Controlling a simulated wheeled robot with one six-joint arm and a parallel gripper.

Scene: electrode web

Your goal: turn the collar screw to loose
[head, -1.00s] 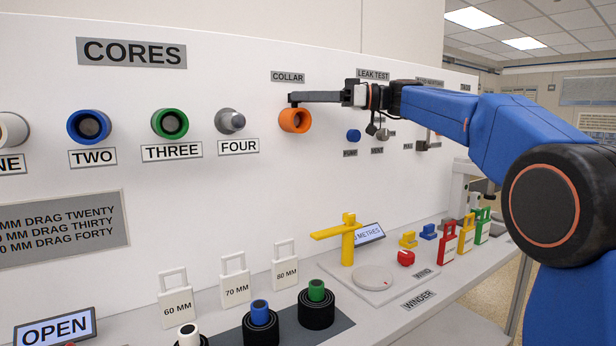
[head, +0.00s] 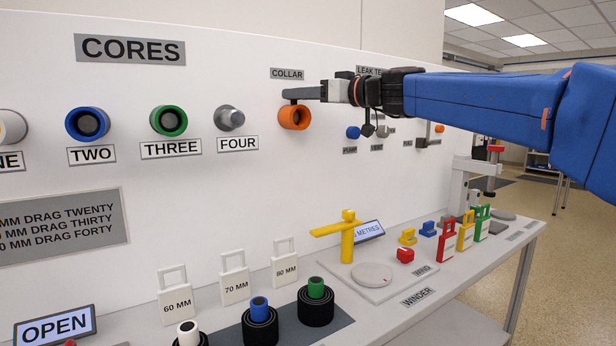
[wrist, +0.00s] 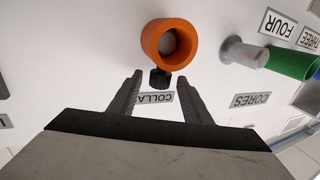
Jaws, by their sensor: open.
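The orange collar (head: 294,117) is a ring on the white panel under the COLLAR label, and it shows large in the wrist view (wrist: 168,45). Its black collar screw (wrist: 160,79) sticks out of the ring's rim on the side toward the label. My gripper (head: 287,94) reaches in from the right, just above the collar. In the wrist view my gripper (wrist: 160,82) is open, with one finger on each side of the screw near the tips. Gaps show between the screw and both fingers. In the head view the fingers mostly hide the screw.
Core holders FOUR (head: 230,118), THREE (head: 168,121) and TWO (head: 87,124) stick out of the panel to the left. The leak test knobs (head: 353,132) sit at the right, below my wrist. The bench below holds a yellow post (head: 348,237) and the winder disc (head: 371,274).

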